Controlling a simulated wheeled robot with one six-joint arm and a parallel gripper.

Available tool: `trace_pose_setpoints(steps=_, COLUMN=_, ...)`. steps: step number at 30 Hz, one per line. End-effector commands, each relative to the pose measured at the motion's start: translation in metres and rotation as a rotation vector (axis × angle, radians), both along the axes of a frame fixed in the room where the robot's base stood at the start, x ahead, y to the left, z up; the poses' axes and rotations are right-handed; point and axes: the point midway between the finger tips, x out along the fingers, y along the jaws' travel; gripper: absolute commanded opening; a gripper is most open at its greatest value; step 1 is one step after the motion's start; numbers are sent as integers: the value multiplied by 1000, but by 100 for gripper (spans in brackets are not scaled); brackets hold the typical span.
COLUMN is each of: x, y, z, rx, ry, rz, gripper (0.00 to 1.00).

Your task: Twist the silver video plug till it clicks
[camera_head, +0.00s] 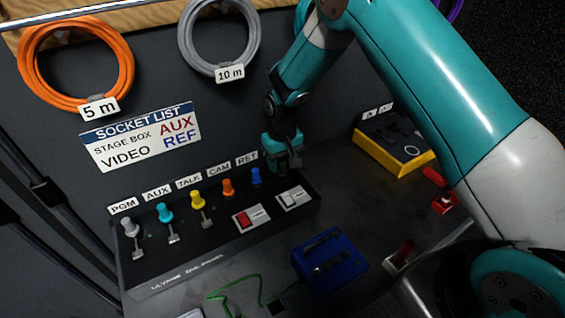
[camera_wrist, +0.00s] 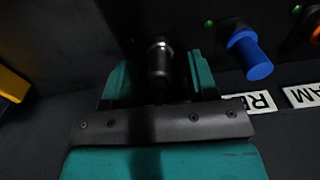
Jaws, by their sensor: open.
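A silver metal plug (camera_wrist: 160,62) with a dark body shows in the wrist view, between the two teal fingers of my gripper (camera_wrist: 159,72). The fingers are open, with a dark gap on each side of the plug, so they appear apart from it. In the head view my gripper (camera_head: 285,163) is at the far right end of the panel row, just right of the blue plug (camera_head: 256,177). The silver plug is hidden there behind my gripper. Whether the plug is fully seated cannot be told.
The blue plug stands close beside my gripper, with orange (camera_head: 228,188), yellow (camera_head: 197,200), cyan (camera_head: 165,212) and grey (camera_head: 131,228) plugs further left. A yellow box (camera_head: 395,145) lies right, a blue box (camera_head: 330,262) in front. Cable coils hang on the wall.

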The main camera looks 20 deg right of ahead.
Motion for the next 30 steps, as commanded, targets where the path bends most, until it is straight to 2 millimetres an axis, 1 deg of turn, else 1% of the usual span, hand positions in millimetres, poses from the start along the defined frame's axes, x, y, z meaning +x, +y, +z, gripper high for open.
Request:
trace_pose_setpoints(steps=5, x=1, y=0, z=32, rx=1, ry=-6, rz=0, gripper=53)
trace_pose_setpoints(steps=9, x=1, y=0, z=64, rx=1, ry=-6, rz=0, gripper=53)
trace_pose_setpoints(steps=13, x=1, y=0, z=88, rx=1, ry=-5, rz=0, gripper=53)
trace_pose_setpoints(steps=15, x=1, y=0, z=98, rx=0, ry=-3, rz=0, gripper=53)
trace_pose_setpoints(steps=18, x=0, y=0, z=108, rx=0, ry=-1, rz=-1, gripper=53)
trace_pose_setpoints(steps=23, x=-1, y=0, z=114, rx=1, ry=-1, rz=1, gripper=53)
trace_pose_setpoints(steps=26, x=-8, y=3, z=124, rx=13, ry=-5, rz=15, gripper=53)
trace_pose_setpoints(steps=29, x=-28, y=9, z=147, rx=43, ry=-16, rz=53, gripper=53)
trace_pose_setpoints(steps=30, x=-41, y=13, z=159, rx=62, ry=-20, rz=75, gripper=53)
